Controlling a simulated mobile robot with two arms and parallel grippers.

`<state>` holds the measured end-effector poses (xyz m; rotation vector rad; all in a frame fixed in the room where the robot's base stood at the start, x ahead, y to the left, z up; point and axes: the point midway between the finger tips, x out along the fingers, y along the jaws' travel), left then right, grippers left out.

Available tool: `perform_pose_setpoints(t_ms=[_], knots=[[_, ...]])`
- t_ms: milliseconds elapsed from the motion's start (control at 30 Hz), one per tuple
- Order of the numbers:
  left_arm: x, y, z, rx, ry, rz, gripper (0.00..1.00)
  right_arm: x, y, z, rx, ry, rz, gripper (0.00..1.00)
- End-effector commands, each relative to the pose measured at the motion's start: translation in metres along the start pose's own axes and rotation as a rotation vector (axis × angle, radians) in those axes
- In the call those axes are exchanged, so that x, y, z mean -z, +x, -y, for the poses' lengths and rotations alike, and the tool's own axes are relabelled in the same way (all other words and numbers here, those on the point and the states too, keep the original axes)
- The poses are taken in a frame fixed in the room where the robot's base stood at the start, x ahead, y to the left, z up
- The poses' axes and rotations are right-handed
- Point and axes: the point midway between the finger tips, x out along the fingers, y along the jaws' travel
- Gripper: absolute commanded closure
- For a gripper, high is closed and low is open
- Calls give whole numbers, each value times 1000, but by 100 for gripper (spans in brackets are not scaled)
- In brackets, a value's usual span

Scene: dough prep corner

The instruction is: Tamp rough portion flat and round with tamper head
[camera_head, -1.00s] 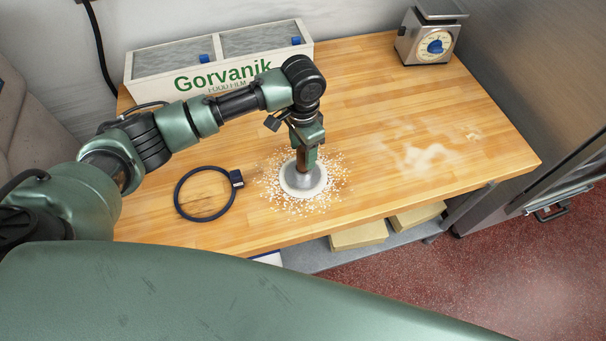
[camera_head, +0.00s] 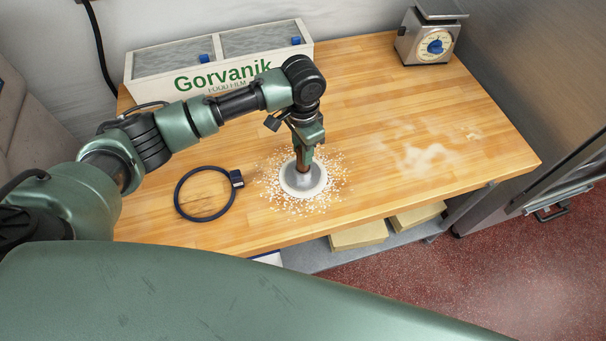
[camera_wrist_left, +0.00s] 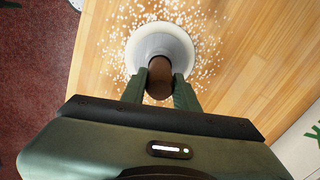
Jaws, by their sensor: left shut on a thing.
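My left gripper (camera_head: 305,152) points down and is shut on the brown handle of the tamper (camera_head: 301,178). The tamper's round metal head is upright on the pale dough portion (camera_head: 322,188), which shows as a whitish round rim around the head. White crumbs or flakes lie scattered around it on the wooden table. In the left wrist view the gripper's fingers (camera_wrist_left: 160,88) stand on both sides of the handle, with the grey head (camera_wrist_left: 160,42) below. Most of the dough is hidden under the head. My right gripper is not in view.
A dark ring with a small black block (camera_head: 203,217) lies left of the tamper. A food film box (camera_head: 150,93) stands at the back left, a scale (camera_head: 418,50) at the back right. Flour patches (camera_head: 425,157) mark the right of the table, which is otherwise clear.

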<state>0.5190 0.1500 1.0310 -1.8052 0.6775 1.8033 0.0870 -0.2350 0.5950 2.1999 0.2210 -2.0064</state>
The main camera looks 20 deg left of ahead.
Motion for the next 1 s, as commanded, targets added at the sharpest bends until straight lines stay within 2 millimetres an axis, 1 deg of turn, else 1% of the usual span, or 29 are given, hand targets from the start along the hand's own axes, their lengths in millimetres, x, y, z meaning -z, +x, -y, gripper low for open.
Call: perform_pose_setpoints(t_ms=[1000], knots=[[1, -11, 0, 1, 0, -2, 100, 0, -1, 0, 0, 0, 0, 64]])
